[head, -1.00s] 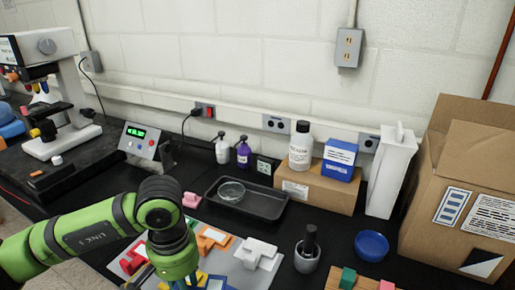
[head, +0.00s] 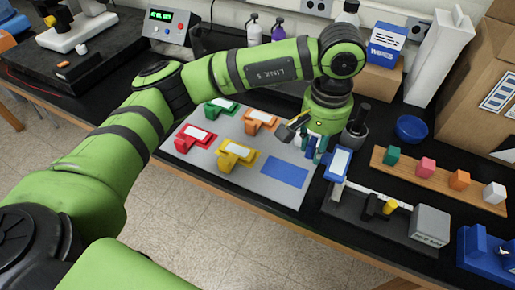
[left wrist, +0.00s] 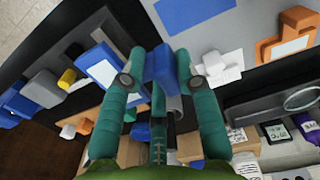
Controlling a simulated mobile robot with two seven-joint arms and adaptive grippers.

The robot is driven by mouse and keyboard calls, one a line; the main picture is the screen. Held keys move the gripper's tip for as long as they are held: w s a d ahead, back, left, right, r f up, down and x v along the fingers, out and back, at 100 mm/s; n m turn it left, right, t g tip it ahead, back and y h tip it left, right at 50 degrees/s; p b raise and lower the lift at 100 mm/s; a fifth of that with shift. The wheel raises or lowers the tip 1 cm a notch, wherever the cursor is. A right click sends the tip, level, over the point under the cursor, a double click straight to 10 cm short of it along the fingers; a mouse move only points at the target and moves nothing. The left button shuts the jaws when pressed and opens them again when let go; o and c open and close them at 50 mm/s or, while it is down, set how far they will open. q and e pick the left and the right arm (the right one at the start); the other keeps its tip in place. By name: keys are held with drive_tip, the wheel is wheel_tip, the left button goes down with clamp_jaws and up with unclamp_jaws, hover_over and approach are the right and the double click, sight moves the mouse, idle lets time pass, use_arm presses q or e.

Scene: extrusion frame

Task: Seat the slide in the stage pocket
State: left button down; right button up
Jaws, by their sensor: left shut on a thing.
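My left gripper (head: 318,150) is shut on the blue slide (head: 338,163), a blue piece with a white face. In the left wrist view its teal fingers (left wrist: 160,85) close on a blue block, and the slide's white face (left wrist: 103,72) shows to the left. The slide is at the right edge of the grey mat (head: 235,178), by the left end of the dark stage fixture (head: 345,207). Whether it touches the fixture I cannot tell. The fixture carries a yellow knob (head: 390,207) and a grey block (head: 429,227). No pocket shows clearly. My right gripper is out of view.
The mat holds red (head: 190,138), yellow (head: 238,153), green (head: 221,107) and orange (head: 260,119) slides and a bare blue rectangle (head: 284,170). A wooden strip (head: 440,180) with coloured blocks lies behind the fixture. A blue bowl (head: 411,128) stands further back.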

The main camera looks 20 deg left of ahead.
sight(266, 169)
use_arm(q)
drive_tip(key=a+f+p, duration=0.1)
drive_tip(key=a+f, duration=0.1)
drive_tip(key=a, duration=0.1)
drive_tip(key=a+f+p, duration=0.1)
drive_tip(key=a+p, duration=0.1)
drive_tip(key=a, duration=0.1)
drive_tip(key=s+a+f+p, duration=0.1)
drive_tip(key=a+f, duration=0.1)
drive_tip(key=a, duration=0.2)
drive_tip(key=shift+f+p, duration=0.3)
drive_tip(key=shift+f, duration=0.05)
drive_tip(key=shift+a+f, duration=0.2)
wheel_tip(266, 169, down, 3)
drive_tip(key=shift+f+p, duration=0.1)
drive_tip(key=shift+p, duration=1)
drive_tip(key=shift+f, duration=0.45)
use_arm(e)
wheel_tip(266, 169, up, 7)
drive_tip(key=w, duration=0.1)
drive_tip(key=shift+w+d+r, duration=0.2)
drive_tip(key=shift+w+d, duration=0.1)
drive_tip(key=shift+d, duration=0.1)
